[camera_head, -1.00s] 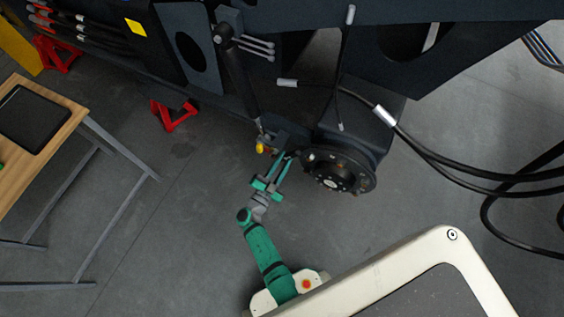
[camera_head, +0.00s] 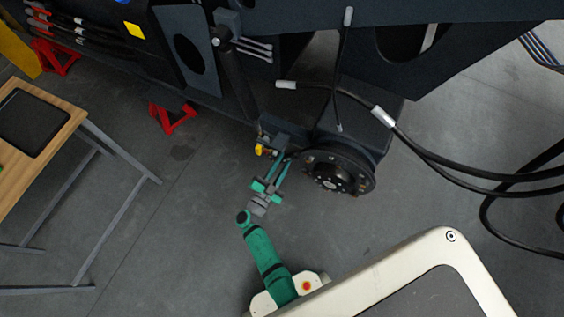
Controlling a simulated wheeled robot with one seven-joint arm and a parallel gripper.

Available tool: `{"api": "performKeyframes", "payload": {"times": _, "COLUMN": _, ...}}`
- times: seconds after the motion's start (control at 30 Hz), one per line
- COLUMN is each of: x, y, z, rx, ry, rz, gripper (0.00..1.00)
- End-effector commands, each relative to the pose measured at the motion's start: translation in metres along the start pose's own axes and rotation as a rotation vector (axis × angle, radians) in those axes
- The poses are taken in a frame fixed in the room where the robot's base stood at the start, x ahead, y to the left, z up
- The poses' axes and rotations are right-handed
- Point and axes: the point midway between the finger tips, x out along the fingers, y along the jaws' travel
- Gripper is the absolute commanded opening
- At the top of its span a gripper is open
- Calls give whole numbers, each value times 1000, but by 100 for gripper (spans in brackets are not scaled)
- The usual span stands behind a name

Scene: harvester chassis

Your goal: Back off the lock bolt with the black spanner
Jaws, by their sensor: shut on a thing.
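My gripper (camera_head: 283,163) has green fingers and reaches up from the lower middle to the chassis, between a yellow-tipped fitting (camera_head: 260,150) and a round dark hub (camera_head: 338,170). The fingers are shut on a thin dark thing at their tips, which looks like the black spanner (camera_head: 293,154); most of it merges with the dark parts behind. The lock bolt is too small to make out here, and I cannot tell whether the spanner sits on it.
A dark cylinder (camera_head: 238,80) slopes down towards the fitting. Black hoses (camera_head: 440,160) hang at the right. A wooden table (camera_head: 62,140) with a black tray (camera_head: 32,120) stands at the left. Red stands (camera_head: 172,118) are under the chassis. The floor around my arm is clear.

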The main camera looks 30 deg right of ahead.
Motion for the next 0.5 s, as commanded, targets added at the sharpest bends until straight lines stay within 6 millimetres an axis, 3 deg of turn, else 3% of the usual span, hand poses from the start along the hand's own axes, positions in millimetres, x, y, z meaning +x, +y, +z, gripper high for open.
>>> {"api": "performKeyframes", "payload": {"times": 0.5, "x": 4, "y": 0, "z": 0, "rx": 0, "ry": 2, "rz": 0, "gripper": 0}}
